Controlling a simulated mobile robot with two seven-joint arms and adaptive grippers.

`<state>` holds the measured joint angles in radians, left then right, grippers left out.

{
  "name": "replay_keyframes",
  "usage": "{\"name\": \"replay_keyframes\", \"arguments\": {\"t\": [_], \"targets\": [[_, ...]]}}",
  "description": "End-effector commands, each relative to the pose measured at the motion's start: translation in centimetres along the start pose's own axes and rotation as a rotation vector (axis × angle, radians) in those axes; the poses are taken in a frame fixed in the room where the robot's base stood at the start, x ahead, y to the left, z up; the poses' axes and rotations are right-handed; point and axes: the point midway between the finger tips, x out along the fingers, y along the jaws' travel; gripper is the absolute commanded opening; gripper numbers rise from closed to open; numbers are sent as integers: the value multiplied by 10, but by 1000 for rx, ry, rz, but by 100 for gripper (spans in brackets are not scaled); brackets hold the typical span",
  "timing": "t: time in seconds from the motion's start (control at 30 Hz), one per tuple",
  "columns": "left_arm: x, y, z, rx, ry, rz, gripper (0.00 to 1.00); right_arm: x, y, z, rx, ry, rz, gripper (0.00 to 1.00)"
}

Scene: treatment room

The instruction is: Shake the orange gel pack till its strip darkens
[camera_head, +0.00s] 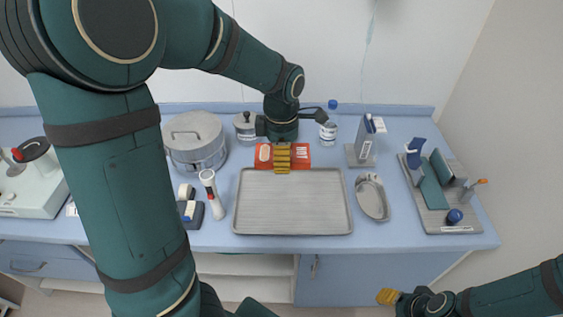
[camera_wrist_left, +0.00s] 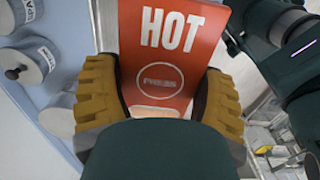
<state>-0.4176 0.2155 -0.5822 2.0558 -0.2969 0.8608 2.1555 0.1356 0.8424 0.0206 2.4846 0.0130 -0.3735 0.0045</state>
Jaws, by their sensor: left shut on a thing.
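The orange gel pack (camera_head: 303,161) is held by my left gripper (camera_head: 282,160) above the back edge of the metal tray. In the left wrist view the pack (camera_wrist_left: 172,75) shows the word HOT and a circle marked PRESS. My left gripper's yellow fingers (camera_wrist_left: 158,100) are shut on either side of it. A pale patch (camera_head: 264,153) shows at the pack's left end; I cannot tell whether it is the strip. My right gripper (camera_head: 387,296) is low at the front right, away from the counter; its opening cannot be made out.
A bare metal tray (camera_head: 292,205) lies on the blue counter (camera_head: 395,237). A steel drum (camera_head: 194,140) and a lidded jar (camera_head: 245,126) stand at the back left. A kidney dish (camera_head: 372,197) and a grey rack (camera_head: 440,217) are on the right.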

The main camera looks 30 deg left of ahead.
Motion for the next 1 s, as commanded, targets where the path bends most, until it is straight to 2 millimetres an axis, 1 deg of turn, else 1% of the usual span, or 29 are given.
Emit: {"name": "replay_keyframes", "arguments": {"t": [0.03,0.07,0.1,0.13,0.17,0.2,0.23,0.27,0.3,0.33,0.37,0.4,0.43,0.47,0.57,1.0], "targets": [[37,-5,-4,-4,21,-23,30,0,0,0,0,-1,0,47],[51,-5,-5,-3,21,-23,30,0,0,1,0,-1,0,47],[59,-4,-3,-3,15,-17,30,0,0,1,0,-1,0,47],[58,-3,-2,-2,10,-12,30,0,0,1,0,-1,0,47],[48,-1,-1,0,4,-4,30,0,0,0,0,-1,0,47],[23,0,0,2,-4,4,30,0,0,0,0,-1,0,47],[6,0,1,1,-5,5,30,0,0,0,0,0,0,47],[-4,0,0,1,-3,2,30,0,0,0,0,0,0,47],[-8,-1,-1,0,4,-5,30,0,0,0,0,0,0,47],[-1,-2,-2,-1,11,-12,30,0,0,0,0,0,0,47],[17,-4,-3,-2,18,-20,30,0,0,0,0,-1,0,47],[42,-5,-5,-4,22,-24,30,0,0,0,0,-1,0,47],[54,-5,-5,-4,20,-22,30,0,0,1,0,-1,0,47],[59,-4,-3,-3,15,-17,30,0,0,1,0,-1,0,47],[56,-2,-2,-1,8,-9,30,0,0,0,0,0,0,47],[56,-2,-2,-1,8,-9,30,0,0,0,0,-1,0,47]]}}
